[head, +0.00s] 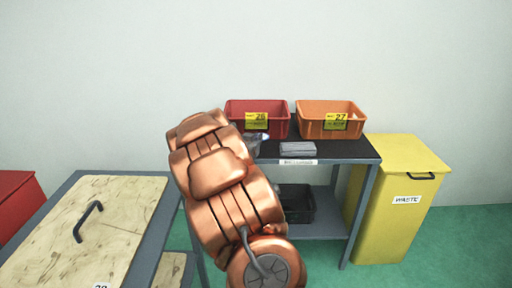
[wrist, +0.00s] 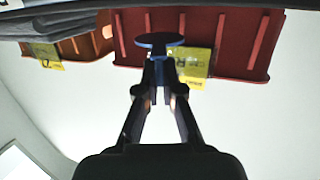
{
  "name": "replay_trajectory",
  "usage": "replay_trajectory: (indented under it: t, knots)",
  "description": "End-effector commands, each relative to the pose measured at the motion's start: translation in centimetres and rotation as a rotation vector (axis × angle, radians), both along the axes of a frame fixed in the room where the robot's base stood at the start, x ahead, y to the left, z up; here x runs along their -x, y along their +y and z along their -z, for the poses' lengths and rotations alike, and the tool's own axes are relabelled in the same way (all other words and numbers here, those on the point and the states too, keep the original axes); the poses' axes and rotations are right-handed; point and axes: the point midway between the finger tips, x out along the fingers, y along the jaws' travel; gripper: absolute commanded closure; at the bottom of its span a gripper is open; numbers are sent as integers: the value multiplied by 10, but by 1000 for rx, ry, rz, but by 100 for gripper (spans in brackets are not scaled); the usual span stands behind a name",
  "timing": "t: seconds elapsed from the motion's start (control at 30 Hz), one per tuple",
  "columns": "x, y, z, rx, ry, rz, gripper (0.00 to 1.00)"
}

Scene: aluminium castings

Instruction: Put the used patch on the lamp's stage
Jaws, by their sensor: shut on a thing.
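My gripper (wrist: 160,85) shows in the wrist view, its two dark fingers shut on a small dark blue, flat round piece with a short stem. I take this round piece (wrist: 160,40) for the used patch; it is held at the fingertips, clear of any surface that I can make out. In the head view my copper-coloured arm hides most of the gripper, which is over the left part of the dark bench top (head: 350,150). I cannot pick out the lamp or its stage in either view; a small bright spot shows beside the gripper.
A red bin (head: 282,124) and an orange bin (head: 332,122) stand at the bench's back. A grey stack of sheets (head: 297,149) lies at its front. A black crate (head: 300,205) sits below. A yellow waste bin (head: 385,220) stands right, a plywood-topped table (head: 125,210) left.

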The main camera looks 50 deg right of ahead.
Motion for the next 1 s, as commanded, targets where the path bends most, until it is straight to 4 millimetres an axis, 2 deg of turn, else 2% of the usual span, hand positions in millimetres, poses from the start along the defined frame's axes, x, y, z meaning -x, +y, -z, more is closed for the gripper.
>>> replay_trajectory:
  t: [0.13, 0.4, 0.73, 0.8, 1.0]
  knots:
    - [-5, -4, 0, 0, -3, -1, 100]
    - [-5, -4, 36, 0, 1, -1, 100]
    - [-5, -3, 37, 0, -2, -2, 100]
    - [-5, -3, 37, 0, -2, -2, 90]
    - [-5, -4, 36, 0, -2, -2, 69]
